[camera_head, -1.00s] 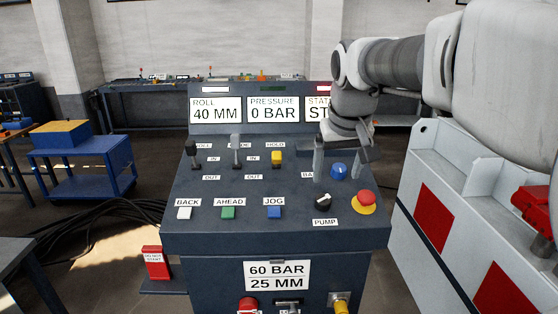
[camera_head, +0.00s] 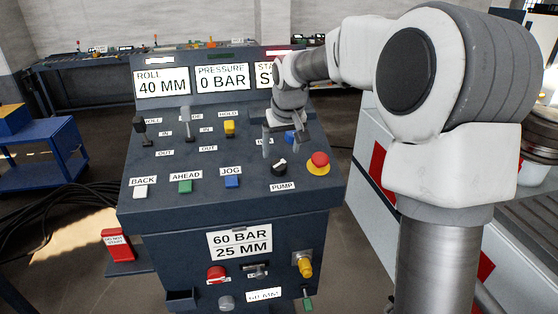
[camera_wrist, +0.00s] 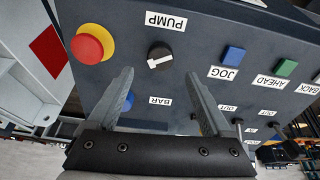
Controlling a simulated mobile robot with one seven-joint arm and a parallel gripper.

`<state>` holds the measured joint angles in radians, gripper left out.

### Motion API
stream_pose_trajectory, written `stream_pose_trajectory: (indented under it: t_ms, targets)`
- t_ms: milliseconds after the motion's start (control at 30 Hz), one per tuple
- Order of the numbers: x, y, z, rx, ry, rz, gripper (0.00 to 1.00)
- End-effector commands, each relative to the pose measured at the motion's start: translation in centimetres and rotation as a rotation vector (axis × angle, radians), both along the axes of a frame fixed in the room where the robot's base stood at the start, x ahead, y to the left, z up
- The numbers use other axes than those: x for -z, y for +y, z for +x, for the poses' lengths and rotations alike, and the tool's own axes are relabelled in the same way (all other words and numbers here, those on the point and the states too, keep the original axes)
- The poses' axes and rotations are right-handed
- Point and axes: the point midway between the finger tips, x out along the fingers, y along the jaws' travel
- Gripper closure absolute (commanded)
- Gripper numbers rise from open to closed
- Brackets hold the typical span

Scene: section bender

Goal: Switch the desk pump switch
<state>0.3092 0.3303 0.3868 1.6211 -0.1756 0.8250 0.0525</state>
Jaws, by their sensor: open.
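The pump switch (camera_head: 279,167) is a black rotary knob with a white pointer, on the sloped desk panel above the label PUMP. In the wrist view the knob (camera_wrist: 160,56) lies ahead of my fingers, roughly between their lines, with the panel upside down. My gripper (camera_head: 283,146) is open, its fingers pointing down over the panel just behind the knob. In the wrist view my gripper (camera_wrist: 163,95) has both fingers apart with nothing between them. The fingers look apart from the knob. The blue round button is partly hidden by a finger in the head view.
A red mushroom button on a yellow base (camera_head: 318,162) sits close right of the knob. A blue JOG button (camera_head: 232,181), a green AHEAD button (camera_head: 185,187) and a yellow HOLD switch (camera_head: 229,128) are to the left. The display reads PRESSURE 0 BAR (camera_head: 222,77).

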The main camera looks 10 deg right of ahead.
Motion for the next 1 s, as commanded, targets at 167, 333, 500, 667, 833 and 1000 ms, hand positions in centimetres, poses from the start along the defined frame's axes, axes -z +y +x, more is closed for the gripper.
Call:
stream_pose_trajectory:
  t_ms: [167,333,500,667,833,1000]
  targets:
    - [3.3,0.1,1.3,-0.002,0.003,0.000,0.16]
    - [5.0,0.1,2.1,0.000,0.001,0.000,0.16]
    - [5.7,0.1,2.4,-0.001,0.000,0.000,0.16]
    - [5.7,0.1,2.4,0.000,-0.001,0.000,0.16]
    - [5.7,0.1,2.4,0.000,-0.001,0.000,0.34]
    - [5.7,0.1,2.4,0.000,-0.001,0.000,0.65]
